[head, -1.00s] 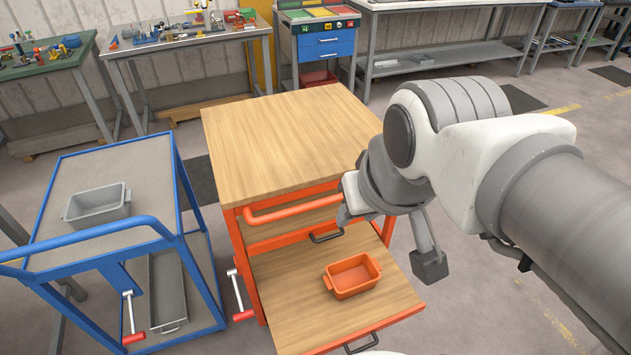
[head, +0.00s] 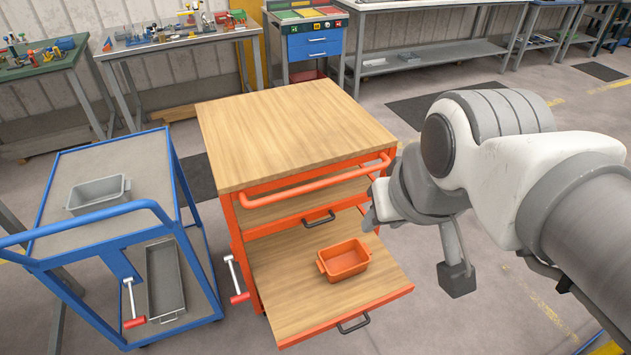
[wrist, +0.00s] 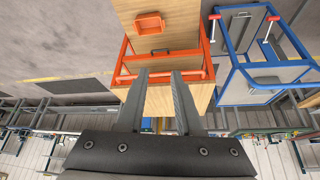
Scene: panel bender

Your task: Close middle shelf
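An orange cart with a wooden top (head: 290,130) stands in the middle of the head view. Below its orange push bar (head: 320,182), a wooden shelf (head: 305,200) with a dark handle (head: 318,218) sits mostly under the top. A lower wooden shelf (head: 285,290) is pulled well out toward me, with a dark handle (head: 352,323) on its front edge. An orange bin (head: 344,260) sits on it. My gripper (head: 372,217) is right of the bin in the picture, beside the cart. In the wrist view, the gripper (wrist: 160,74) has its fingers apart and nothing between them.
A blue cart (head: 110,160) with a grey bin (head: 98,194) stands close on the left. A red-tipped lever (head: 236,280) hangs at the orange cart's left side. Workbenches and a blue drawer unit (head: 320,45) line the back.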

